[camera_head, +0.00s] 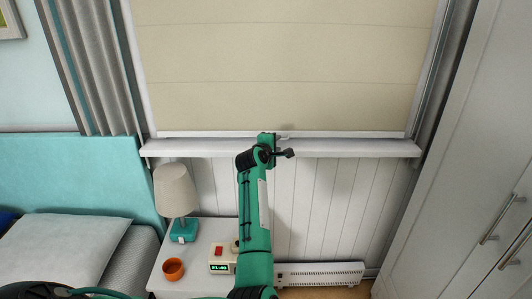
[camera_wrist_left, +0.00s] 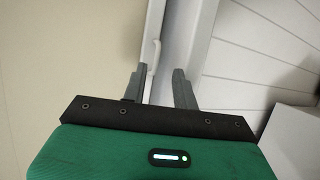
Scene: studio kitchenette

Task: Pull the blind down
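The cream blind (camera_head: 285,65) hangs over the window, with its white bottom bar (camera_head: 350,134) just above the sill (camera_head: 340,147). In the left wrist view the blind (camera_wrist_left: 60,60) fills the left side. My left gripper (camera_head: 284,138) is at the middle of the blind's lower edge. In the left wrist view my left gripper (camera_wrist_left: 159,86) has its fingers spread, one on each side of a thin white pull (camera_wrist_left: 153,52) by the bottom edge. The fingers look apart from it; exact contact is hard to tell. My right gripper is out of view.
A bedside table (camera_head: 205,258) carries a lamp (camera_head: 176,190), an orange cup (camera_head: 173,269) and a clock (camera_head: 222,259). A white heater (camera_head: 320,274) stands below the window. A wardrobe (camera_head: 470,180) is at right, and grey curtains (camera_head: 92,70) flank the window.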

